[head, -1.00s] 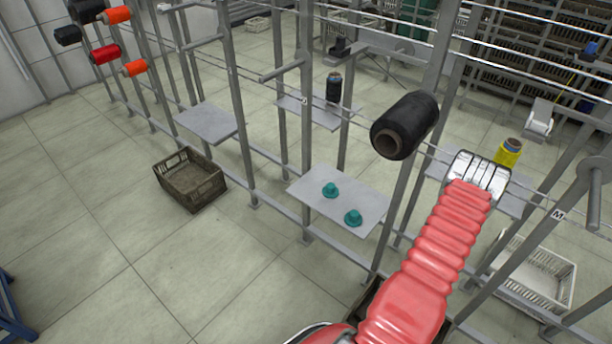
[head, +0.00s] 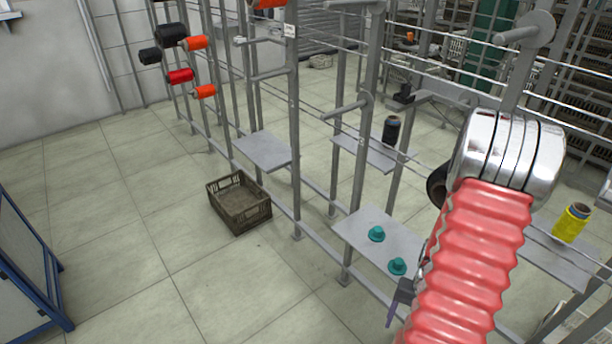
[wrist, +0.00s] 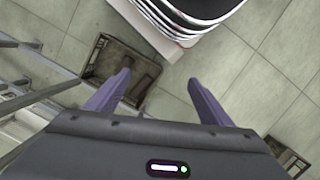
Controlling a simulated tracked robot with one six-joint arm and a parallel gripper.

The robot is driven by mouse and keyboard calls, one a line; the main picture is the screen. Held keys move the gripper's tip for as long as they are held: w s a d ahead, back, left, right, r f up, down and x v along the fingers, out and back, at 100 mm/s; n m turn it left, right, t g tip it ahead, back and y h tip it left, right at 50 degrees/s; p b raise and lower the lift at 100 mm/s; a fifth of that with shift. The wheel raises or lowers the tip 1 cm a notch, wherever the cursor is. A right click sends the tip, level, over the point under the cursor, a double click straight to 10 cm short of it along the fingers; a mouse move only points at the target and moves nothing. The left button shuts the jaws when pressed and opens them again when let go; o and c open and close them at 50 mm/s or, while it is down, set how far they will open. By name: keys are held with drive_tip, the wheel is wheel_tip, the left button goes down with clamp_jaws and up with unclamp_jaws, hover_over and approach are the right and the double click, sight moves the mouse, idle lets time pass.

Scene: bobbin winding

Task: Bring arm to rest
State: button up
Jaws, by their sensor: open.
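My red-sleeved arm with its silver joint rises at the right of the head view. One purple finger of my gripper shows low beside the sleeve in that view. In the wrist view both purple fingers of my gripper (wrist: 160,95) are spread apart with nothing between them. A brown crate (wrist: 150,68) lies on the floor beyond the left finger. A black spool (head: 436,188) on the rack is mostly hidden behind my arm.
The grey rack has shelves holding two teal cones (head: 376,234), a dark spool (head: 391,130) and a yellow spool (head: 571,223). A brown crate (head: 240,216) stands on the floor. A blue-framed stand (head: 40,255) is at left. Floor between is clear.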

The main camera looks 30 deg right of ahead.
drive_tip(key=w+a+r+n, duration=0.1)
drive_tip(key=w+a+r, duration=0.1)
drive_tip(key=a+r, duration=0.3)
drive_tip(key=w+a+r+n+h, duration=0.1)
drive_tip(key=w+a+r+n, duration=0.1)
drive_tip(key=r, duration=0.5)
drive_tip(key=w+a+r+n, duration=0.1)
drive_tip(key=w+a+r, duration=0.25)
drive_tip(key=r, duration=0.25)
drive_tip(key=a+r+n+t, duration=0.6)
drive_tip(key=a+r+t, duration=0.1)
drive_tip(key=a+r, duration=1.2)
drive_tip(key=shift+s+n+h, duration=0.15)
drive_tip(key=shift+n+h, duration=0.25)
drive_tip(key=shift+f, duration=0.1)
drive_tip(key=shift+c, duration=0.3)
